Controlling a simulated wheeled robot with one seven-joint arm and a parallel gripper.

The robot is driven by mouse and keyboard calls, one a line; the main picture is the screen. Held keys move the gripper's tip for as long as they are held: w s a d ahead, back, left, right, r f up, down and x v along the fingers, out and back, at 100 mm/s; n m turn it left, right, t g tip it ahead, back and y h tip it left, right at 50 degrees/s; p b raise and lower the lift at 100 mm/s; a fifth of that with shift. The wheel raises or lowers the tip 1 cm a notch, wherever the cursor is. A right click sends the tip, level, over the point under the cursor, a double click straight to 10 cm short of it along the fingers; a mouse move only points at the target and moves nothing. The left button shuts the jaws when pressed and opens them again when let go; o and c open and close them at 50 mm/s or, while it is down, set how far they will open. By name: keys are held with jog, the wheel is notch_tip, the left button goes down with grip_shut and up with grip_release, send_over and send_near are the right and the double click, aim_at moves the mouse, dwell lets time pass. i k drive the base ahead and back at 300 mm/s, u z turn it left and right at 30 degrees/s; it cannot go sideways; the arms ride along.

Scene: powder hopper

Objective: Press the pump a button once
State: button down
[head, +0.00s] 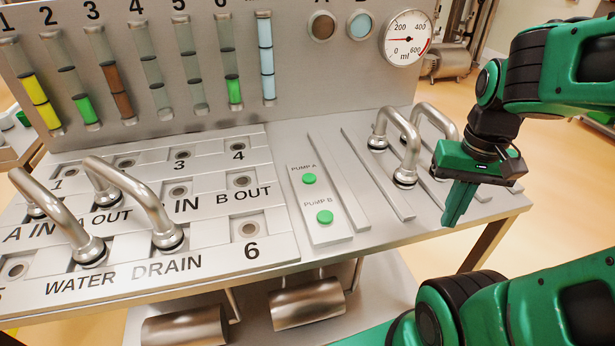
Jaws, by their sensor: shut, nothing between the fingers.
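The pump A button (309,179) is a green round button on a raised metal plate (329,237), under the label PUMP A. The pump B button (325,217), also green, sits just below it on the same plate. My gripper (452,221) is shut and empty, with its green fingers pointing down. It hangs at the right side of the panel near the table's right front edge, well to the right of both buttons and apart from them. Nothing hides the buttons.
Bent metal pipes (411,150) stand between the buttons and my gripper, towards the back. More bent pipes (138,198) stand in ports at the left. A back panel (300,75) carries coloured level tubes and a round gauge (407,38). The flat strip right of the buttons is low.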

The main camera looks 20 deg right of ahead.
aim_at(308, 178)
jog(key=z, duration=0.1)
jog(key=k, duration=1.4)
jog(key=u, duration=0.55)
jog(key=i, duration=1)
jog(key=z, duration=0.05)
